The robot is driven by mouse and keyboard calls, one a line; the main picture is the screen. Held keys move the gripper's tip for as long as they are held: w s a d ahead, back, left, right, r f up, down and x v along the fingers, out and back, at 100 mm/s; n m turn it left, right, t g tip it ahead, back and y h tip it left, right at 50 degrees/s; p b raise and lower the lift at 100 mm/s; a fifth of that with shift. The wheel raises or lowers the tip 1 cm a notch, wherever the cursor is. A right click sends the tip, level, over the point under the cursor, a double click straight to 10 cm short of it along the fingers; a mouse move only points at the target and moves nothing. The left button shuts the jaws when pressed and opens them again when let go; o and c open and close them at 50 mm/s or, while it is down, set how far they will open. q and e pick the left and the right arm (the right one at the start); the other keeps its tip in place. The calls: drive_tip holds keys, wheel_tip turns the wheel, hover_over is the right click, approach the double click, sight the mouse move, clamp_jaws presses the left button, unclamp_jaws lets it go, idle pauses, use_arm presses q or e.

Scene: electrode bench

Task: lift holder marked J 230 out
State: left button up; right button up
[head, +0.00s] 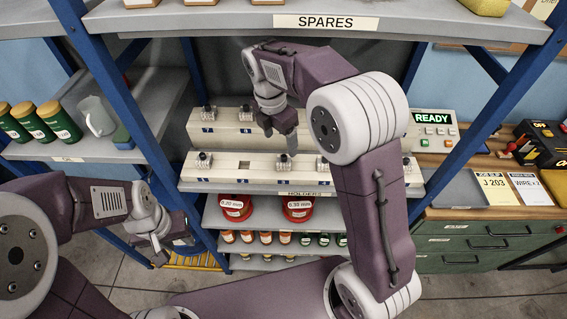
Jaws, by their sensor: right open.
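Several small holders with dark knobs stand in two pale racks on the shelf labelled HOLDERS: one (204,158) at the left of the front rack (222,173), another (285,161) near its middle, and others in the rear rack (225,133). Their markings are too small to read, so I cannot tell which is J 230. My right gripper (279,137) is open, pointing down above the front rack near its middle holder. My arm hides part of both racks. My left gripper (159,250) hangs low at the left, away from the racks; its jaws are unclear.
A SPARES shelf (200,22) overhangs the racks, with blue posts at both sides. Red reels (298,208) stand below. At right are a READY box (432,131) and a job slip (495,188) reading J 203. The front rack has a dark empty slot left of middle.

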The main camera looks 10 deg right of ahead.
sight(283, 156)
drive_tip(key=f, duration=0.3)
drive_tip(key=shift+d+f, duration=0.25)
drive_tip(key=shift+w+f, duration=0.15)
drive_tip(key=shift+f, duration=0.2)
drive_tip(key=f, duration=0.2)
drive_tip(key=f+p, duration=0.1)
drive_tip(key=f, duration=0.1)
drive_tip(key=shift+d, duration=0.35)
drive_tip(key=shift+w+f, duration=0.1)
drive_tip(key=shift+f, duration=0.35)
clamp_jaws()
drive_tip(key=shift+r, duration=0.15)
